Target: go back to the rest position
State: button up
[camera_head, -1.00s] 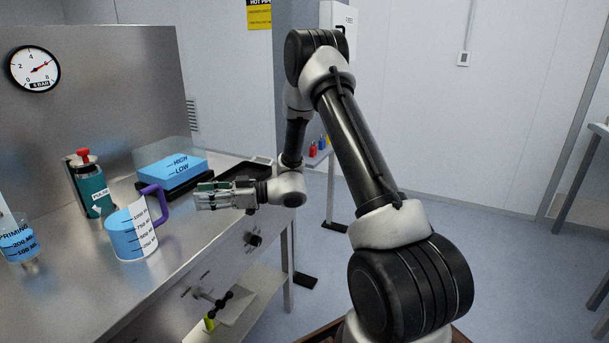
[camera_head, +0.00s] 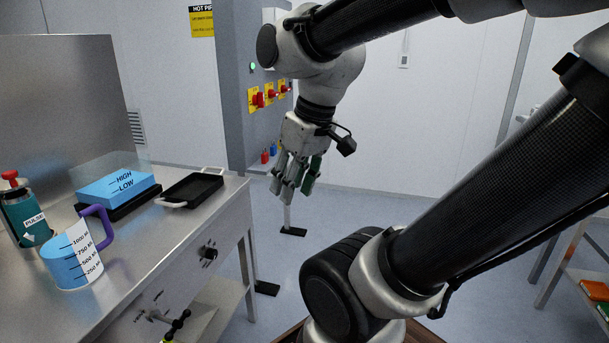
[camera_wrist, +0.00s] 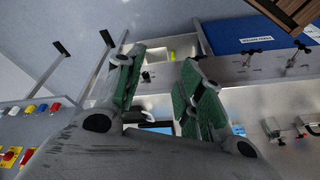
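My gripper (camera_head: 293,192) hangs pointing down in the head view, right of the steel bench (camera_head: 228,205), over open floor. In the wrist view my gripper (camera_wrist: 162,82) shows its two green-padded fingers apart, with nothing between them. It touches nothing that I can see. My arm is folded up and to the right in the head view.
On the bench are a blue measuring jug (camera_head: 70,260) with a purple handle, a teal PULSE bottle (camera_head: 22,212), a blue HIGH/LOW block (camera_head: 118,185) and a black tray (camera_head: 193,187). A grey panel with red switches (camera_head: 257,98) stands behind.

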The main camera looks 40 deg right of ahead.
jog(key=shift+s+d+r+m+t+h, duration=0.25)
jog(key=shift+d+r+m+t, duration=0.1)
jog(key=shift+d, duration=0.2)
jog(key=shift+s+d+r+m+t+h, duration=0.1)
jog(key=shift+d+r+m+t+h, duration=0.2)
jog(key=shift+d, duration=0.2)
jog(key=shift+f, duration=0.1)
jog(key=shift+c, duration=0.5)
